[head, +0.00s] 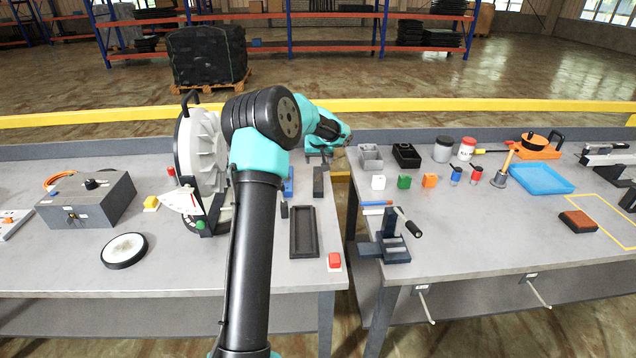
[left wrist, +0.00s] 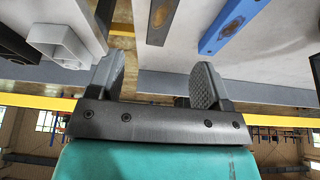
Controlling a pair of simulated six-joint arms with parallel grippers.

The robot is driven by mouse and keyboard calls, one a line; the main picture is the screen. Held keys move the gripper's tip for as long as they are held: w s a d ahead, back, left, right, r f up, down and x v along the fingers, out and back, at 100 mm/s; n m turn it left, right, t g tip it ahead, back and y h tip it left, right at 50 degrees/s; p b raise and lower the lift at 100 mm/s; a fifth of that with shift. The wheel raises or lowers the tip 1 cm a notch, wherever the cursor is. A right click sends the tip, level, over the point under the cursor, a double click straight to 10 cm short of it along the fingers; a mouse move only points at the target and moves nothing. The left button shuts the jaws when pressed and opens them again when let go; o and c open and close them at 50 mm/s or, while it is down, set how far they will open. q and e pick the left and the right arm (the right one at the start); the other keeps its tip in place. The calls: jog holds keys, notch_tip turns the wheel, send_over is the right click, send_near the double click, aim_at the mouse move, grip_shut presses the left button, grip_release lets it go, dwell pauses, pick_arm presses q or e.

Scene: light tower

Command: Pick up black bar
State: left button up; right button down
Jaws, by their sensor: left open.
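The black bar (head: 318,182) stands or lies on the left workbench, just right of a blue bar (head: 289,182). In the left wrist view the black bar (left wrist: 153,22) shows a brown patch on it, with the blue bar (left wrist: 232,24) to its right. My left gripper (head: 318,157) is beyond the black bar in the head view, near the bench's back edge. In the left wrist view its two fingers (left wrist: 158,82) are apart with nothing between them. The black bar is beyond the fingertips and clear of them. My right gripper is not in view.
A dark rectangular tray (head: 303,232) and a red button (head: 335,261) are on the bench nearer me. A gap separates this bench from the right one, which holds a grey box (head: 371,158) and a black box (head: 406,155).

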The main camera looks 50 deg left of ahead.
pick_arm(q)
send_over(318, 178)
jog(key=s+d, duration=0.2)
jog(key=f, duration=0.6)
jog(key=shift+w+d+f, duration=0.15)
jog(key=shift+w+f, duration=0.05)
jog(key=shift+f, duration=0.1)
jog(key=shift+w+f, duration=0.15)
jog(key=shift+f, duration=0.3)
jog(key=shift+a+x, duration=0.15)
jog(key=shift+x, duration=1.15)
jog(key=shift+a+x, duration=0.2)
jog(key=shift+x, duration=1.1)
jog(key=shift+c, duration=0.3)
jog(key=c, duration=1.1)
jog(key=shift+c, duration=0.2)
jog(key=shift+r, duration=0.15)
